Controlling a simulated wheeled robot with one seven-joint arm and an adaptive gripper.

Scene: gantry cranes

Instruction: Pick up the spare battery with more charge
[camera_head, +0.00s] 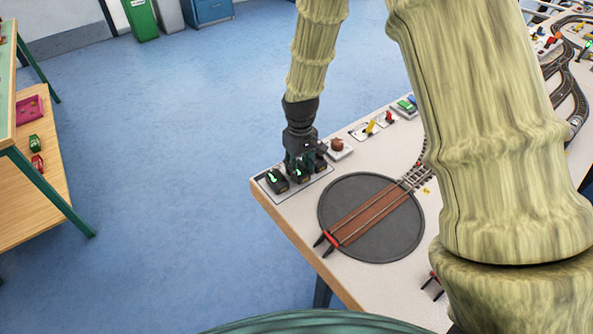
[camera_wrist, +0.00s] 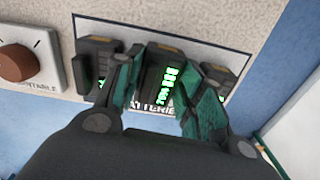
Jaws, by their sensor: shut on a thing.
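Three dark batteries stand in a row on the plate marked with lettering ending in "ATTERIES". My gripper (camera_wrist: 163,88) has its green fingers on either side of the middle battery (camera_wrist: 166,70) and is shut on it. This battery shows several lit green bars on its face. The battery on the left in the wrist view (camera_wrist: 97,60) and the one on the right (camera_wrist: 216,72) are partly hidden by the fingers; only bits of green light show on them. In the head view my gripper (camera_head: 301,163) points down at the row, with one battery (camera_head: 276,181) clear of it at the left.
The battery plate (camera_head: 265,182) lies at the table's corner, close to the edge. A brown knob (camera_head: 338,144) on a plate is beside it, also seen in the wrist view (camera_wrist: 16,63). A dark turntable (camera_head: 395,235) with a brown track is in front.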

